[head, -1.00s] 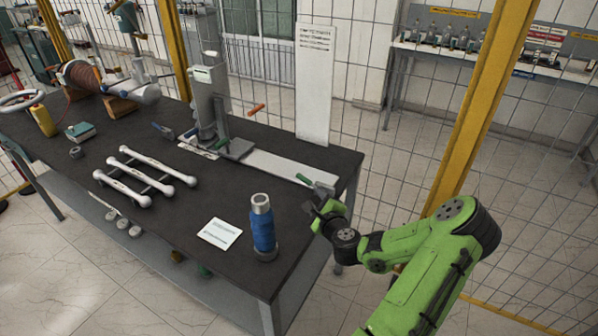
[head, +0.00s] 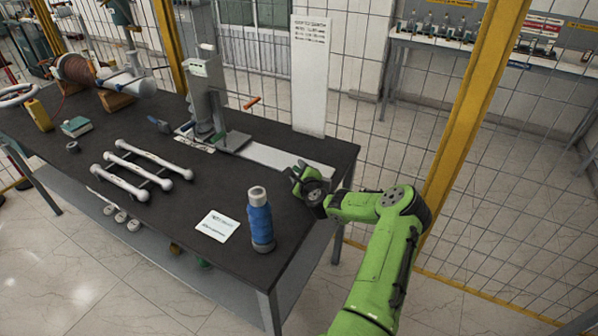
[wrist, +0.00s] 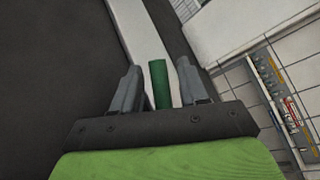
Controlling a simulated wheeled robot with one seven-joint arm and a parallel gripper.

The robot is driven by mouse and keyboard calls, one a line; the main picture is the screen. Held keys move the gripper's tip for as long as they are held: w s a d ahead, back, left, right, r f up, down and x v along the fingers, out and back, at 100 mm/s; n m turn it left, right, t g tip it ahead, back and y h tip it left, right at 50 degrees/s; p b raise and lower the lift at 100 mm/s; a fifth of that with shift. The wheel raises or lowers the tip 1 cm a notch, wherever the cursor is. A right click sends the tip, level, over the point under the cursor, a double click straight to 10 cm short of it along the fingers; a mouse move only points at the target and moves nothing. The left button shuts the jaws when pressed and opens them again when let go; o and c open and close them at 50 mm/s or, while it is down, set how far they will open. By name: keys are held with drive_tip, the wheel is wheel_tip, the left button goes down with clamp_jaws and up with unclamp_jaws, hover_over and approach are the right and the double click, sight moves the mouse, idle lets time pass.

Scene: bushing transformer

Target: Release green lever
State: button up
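The green lever (wrist: 160,88) shows in the wrist view as a short green bar in front of a pale strip. My gripper (wrist: 157,65) is open, with one finger on each side of the lever and a narrow gap on both sides. In the head view my gripper (head: 303,178) is over the right end of the white plate (head: 275,157) that runs from the grey upright press. There my gripper covers the lever's place, so I cannot make the lever out clearly.
A blue bushing (head: 261,222) stands on the dark table (head: 195,185) near the front right edge, beside a white card (head: 217,226). White rods (head: 140,170) lie left.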

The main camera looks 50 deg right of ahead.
clamp_jaws()
drive_tip(key=shift+d+t+b, duration=0.1)
drive_tip(key=shift+t+b, duration=0.3)
drive_tip(key=shift+b, duration=0.25)
drive_tip(key=shift+s+r+m+t+b, duration=0.1)
drive_tip(key=shift+s+m+t+b, duration=0.2)
drive_tip(key=shift+m+b, duration=0.5)
drive_tip(key=m+t+b, duration=0.1)
drive_tip(key=b, duration=0.1)
drive_tip(key=s+r+m+t+h+b, duration=0.1)
drive_tip(key=b, duration=0.2)
drive_tip(key=shift+d+r+t, duration=0.15)
drive_tip(key=shift+t, duration=0.15)
drive_tip(key=m+h+b, duration=0.1)
drive_tip(key=b, duration=0.1)
drive_tip(key=s+r+m+t+h+b, duration=0.1)
drive_tip(key=m+b, duration=0.1)
drive_tip(key=s+r+m+t+h+b, duration=0.1)
drive_tip(key=m+h+b, duration=0.1)
drive_tip(key=shift+s+d, duration=0.2)
drive_tip(key=shift+d, duration=0.15)
drive_tip(key=shift+b, duration=0.3)
drive_tip(key=shift+o, duration=0.3)
unclamp_jaws()
drive_tip(key=shift+r, duration=0.1)
